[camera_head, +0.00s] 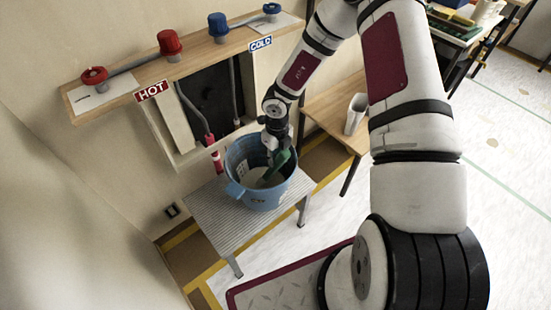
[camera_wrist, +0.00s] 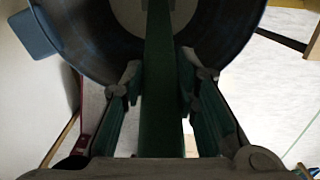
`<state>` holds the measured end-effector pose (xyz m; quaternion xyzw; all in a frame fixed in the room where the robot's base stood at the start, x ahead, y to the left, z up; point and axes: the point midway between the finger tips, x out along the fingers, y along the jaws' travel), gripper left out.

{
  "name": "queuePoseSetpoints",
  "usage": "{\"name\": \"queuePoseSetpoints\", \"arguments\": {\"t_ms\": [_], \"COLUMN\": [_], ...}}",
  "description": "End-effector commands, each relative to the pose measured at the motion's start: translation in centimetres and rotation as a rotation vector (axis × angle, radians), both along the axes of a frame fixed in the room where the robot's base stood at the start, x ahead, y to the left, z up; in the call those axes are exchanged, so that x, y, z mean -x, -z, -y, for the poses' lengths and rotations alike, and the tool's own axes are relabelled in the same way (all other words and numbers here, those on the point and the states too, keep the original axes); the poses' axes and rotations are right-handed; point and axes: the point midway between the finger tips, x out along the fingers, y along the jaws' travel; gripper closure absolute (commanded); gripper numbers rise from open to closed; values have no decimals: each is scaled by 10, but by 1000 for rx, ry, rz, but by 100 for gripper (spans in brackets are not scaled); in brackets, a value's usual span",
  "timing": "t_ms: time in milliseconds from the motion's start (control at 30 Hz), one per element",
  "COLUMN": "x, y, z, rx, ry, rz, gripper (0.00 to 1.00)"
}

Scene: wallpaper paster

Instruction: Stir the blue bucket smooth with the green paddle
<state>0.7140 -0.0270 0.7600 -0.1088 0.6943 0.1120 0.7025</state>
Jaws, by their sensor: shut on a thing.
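The blue bucket (camera_head: 258,193) stands upright on a grey slatted stand in the head view; its dark inner wall also shows in the wrist view (camera_wrist: 95,45). The green paddle (camera_head: 277,163) reaches down into the bucket, and its green shaft (camera_wrist: 160,80) runs up the middle of the wrist view into the bucket. My gripper (camera_head: 274,150) is over the bucket's mouth, shut on the paddle; its two fingers stand on either side of the shaft in the wrist view (camera_wrist: 160,92). A pale content shows at the bucket's bottom. Its smoothness cannot be told.
The slatted stand (camera_head: 213,215) is low, against the wall. A wooden shelf (camera_head: 135,77) above carries red and blue valves (camera_head: 218,27) with HOT and COLD signs. A white container (camera_head: 355,114) stands on a wooden table (camera_head: 325,108) at right. Floor lies open further right.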

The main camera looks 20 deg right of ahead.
Motion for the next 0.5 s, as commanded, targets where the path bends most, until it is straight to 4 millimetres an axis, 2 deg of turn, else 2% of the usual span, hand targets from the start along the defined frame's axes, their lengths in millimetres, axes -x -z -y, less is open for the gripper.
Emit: {"name": "queuePoseSetpoints", "arguments": {"t_ms": [500], "x": [17], "y": [-46], "z": [6], "rx": [0], "ry": [1], "rz": [1], "gripper": [100]}}
